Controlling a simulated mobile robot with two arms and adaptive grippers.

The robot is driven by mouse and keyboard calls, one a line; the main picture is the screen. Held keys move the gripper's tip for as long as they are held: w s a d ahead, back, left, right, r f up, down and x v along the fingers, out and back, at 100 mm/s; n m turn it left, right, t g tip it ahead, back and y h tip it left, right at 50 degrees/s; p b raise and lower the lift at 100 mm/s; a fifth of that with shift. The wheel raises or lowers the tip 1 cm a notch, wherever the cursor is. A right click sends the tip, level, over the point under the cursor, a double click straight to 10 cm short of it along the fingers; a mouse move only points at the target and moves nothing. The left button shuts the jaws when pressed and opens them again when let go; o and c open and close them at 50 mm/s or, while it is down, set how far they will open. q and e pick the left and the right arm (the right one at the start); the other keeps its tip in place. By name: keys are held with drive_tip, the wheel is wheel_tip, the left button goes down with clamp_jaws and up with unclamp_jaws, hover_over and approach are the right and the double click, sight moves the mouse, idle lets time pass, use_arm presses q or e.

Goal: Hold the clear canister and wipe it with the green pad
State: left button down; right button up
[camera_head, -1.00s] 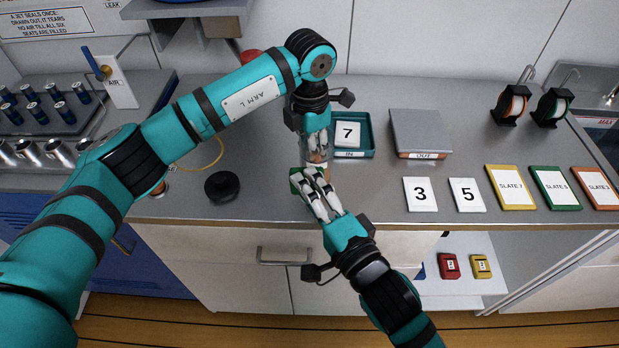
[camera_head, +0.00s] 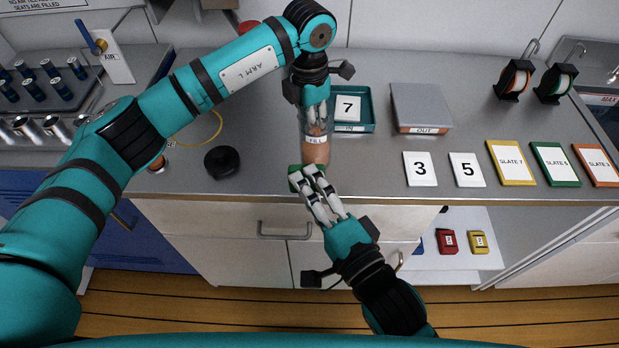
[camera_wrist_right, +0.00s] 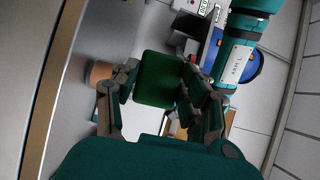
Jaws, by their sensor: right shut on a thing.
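The clear canister (camera_head: 315,122) has a white label and a brown lower end. My left gripper (camera_head: 316,98) is over its upper end with the fingers closed around it. My right gripper (camera_head: 309,177) is shut on the green pad (camera_head: 294,180), just in front of the canister's brown end near the bench's front edge. In the right wrist view the pad (camera_wrist_right: 157,80) sits between the fingers, and the brown end (camera_wrist_right: 99,73) shows to its left. I cannot tell whether pad and canister touch.
A teal tray (camera_head: 368,122) with a 7 card stands right of the canister, then a grey OUT box (camera_head: 420,105). Number cards (camera_head: 420,169) and coloured slates (camera_head: 510,163) lie farther right. A black round knob (camera_head: 222,161) is at left. Bench between them is clear.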

idle(0.6)
drive_tip(key=w, duration=0.6)
drive_tip(key=shift+w+a+r, duration=0.15)
drive_tip(key=shift+w, duration=0.25)
drive_tip(key=shift+w, duration=1.05)
idle(0.5)
drive_tip(key=shift+s+d, duration=0.1)
drive_tip(key=shift+d, duration=1.7)
drive_tip(key=shift+w+a, duration=0.15)
drive_tip(key=shift+a, duration=0.8)
drive_tip(key=shift+w+a, duration=0.1)
drive_tip(key=shift+a, duration=0.85)
drive_tip(key=shift+s+d, duration=0.1)
drive_tip(key=shift+s, duration=2.95)
